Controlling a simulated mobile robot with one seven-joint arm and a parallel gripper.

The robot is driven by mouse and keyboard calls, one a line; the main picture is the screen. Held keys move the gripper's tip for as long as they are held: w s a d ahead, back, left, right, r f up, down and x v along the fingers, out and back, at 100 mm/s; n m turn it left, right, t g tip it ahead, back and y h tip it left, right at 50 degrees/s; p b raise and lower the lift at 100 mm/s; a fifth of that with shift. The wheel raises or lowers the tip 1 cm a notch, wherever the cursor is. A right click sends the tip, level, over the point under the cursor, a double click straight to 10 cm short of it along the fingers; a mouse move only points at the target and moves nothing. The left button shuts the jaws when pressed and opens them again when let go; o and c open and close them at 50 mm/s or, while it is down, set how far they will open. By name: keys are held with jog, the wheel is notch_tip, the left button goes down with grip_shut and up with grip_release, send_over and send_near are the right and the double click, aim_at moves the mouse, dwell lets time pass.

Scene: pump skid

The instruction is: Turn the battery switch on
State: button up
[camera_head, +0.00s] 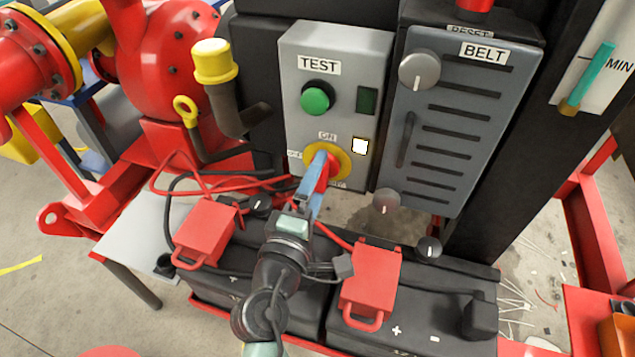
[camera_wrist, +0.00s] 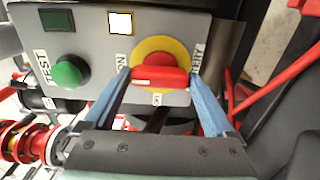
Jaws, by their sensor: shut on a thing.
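The battery switch (camera_wrist: 160,76) is a red bar handle on a yellow round plate, low on a grey panel (camera_head: 303,120). In the wrist view the handle lies level, its length along the line from the ON label on the left to the BATTERY label on the right. Another small label sits at the bottom of the plate. In the head view the switch (camera_head: 343,162) is partly hidden behind my fingers. My gripper (camera_wrist: 160,82) has blue fingers, one at each end of the red handle, shut on it. My gripper also shows in the head view (camera_head: 318,172).
Above the switch are a green TEST button (camera_head: 315,98), a dark window (camera_head: 367,100) and a bright white square lamp (camera_head: 360,146). A BELT panel (camera_head: 455,120) with knobs stands right. Batteries (camera_head: 410,300) with red covers and cables lie below, close to my arm.

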dwell(0.3)
jog(key=o, duration=1.1)
jog(key=shift+c, duration=0.2)
jog(key=shift+s, duration=0.15)
jog(key=b+v, duration=0.1)
jog(key=v, duration=1)
jog(key=shift+s+a, duration=0.15)
jog(key=shift+s, duration=0.05)
jog(key=shift+s+a, duration=0.15)
jog(key=shift+s, duration=0.45)
